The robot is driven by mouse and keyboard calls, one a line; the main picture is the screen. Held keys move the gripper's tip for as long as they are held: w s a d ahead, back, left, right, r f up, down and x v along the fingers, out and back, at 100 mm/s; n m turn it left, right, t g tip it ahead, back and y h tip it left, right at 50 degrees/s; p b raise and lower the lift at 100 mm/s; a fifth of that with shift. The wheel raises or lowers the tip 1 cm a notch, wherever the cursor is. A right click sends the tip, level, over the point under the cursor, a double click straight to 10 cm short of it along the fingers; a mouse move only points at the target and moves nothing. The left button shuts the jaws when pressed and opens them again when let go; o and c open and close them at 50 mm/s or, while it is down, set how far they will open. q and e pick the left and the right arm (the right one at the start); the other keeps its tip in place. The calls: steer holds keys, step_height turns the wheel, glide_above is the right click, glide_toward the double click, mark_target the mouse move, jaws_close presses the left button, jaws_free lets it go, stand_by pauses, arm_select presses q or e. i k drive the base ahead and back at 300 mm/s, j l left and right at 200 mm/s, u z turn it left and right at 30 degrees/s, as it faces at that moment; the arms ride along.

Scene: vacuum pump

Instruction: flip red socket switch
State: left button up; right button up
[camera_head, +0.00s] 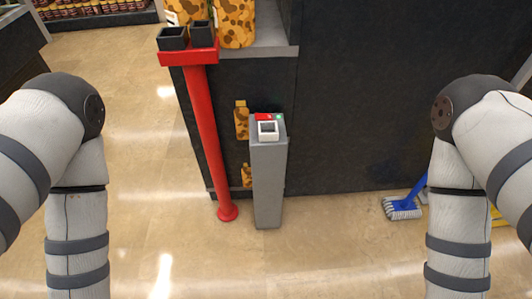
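A grey pedestal (268,185) stands on the floor in front of a dark wall. On its top is a white square frame with a dark centre, which looks like a socket (268,133). Behind it is a small red part (263,117), likely the red switch, with a small green part (280,117) at its right. They are too small to tell the switch's position. My two arms come in at the left and right sides and run down out of the picture. Both grippers are outside the view. Neither visible arm part touches the pedestal.
A red post (208,140) with a red top holding two black cups stands just left of the pedestal. A shelf with spotted bottles (235,22) is behind. A blue mop (403,207) lies at the right. The floor before the pedestal is clear.

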mark_target(260, 117)
steer(key=i+j+z, duration=0.2)
steer(key=z, duration=0.2)
steer(key=i+j+z, duration=0.15)
steer(key=z, duration=0.2)
steer(key=j+z, duration=0.4)
steer(key=i+j+z, duration=0.15)
steer(key=j+z, duration=0.2)
